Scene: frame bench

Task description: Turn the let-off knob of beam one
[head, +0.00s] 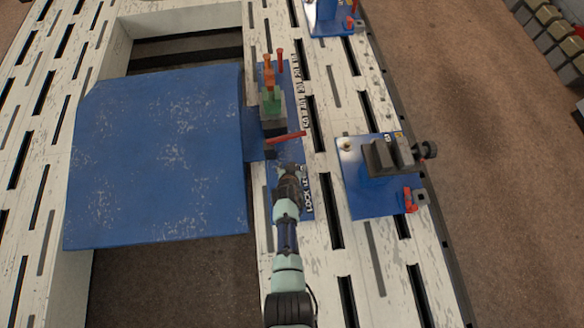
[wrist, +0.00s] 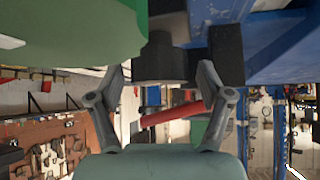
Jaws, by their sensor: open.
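My gripper (head: 289,171) is over the narrow blue plate marked with white lettering, just below a red bar in the head view. In the wrist view my gripper (wrist: 163,82) is open, with its two dark fingers apart and nothing held. A dark, block-like part (wrist: 160,58) shows beyond and between the fingertips; I cannot tell whether it is a knob. In the head view a dark round knob (head: 429,150) sticks out to the right of a grey clamp-like block (head: 385,157) on the right blue plate. I cannot read which beam it belongs to.
A red bar (head: 286,138) lies close ahead of my gripper, also in the wrist view (wrist: 170,115). Green and orange upright parts (head: 270,97) stand beyond it. A large blue panel (head: 160,160) lies left. Another blue fixture (head: 326,18) stands at the top. The slotted white bench (head: 340,262) is bare nearby.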

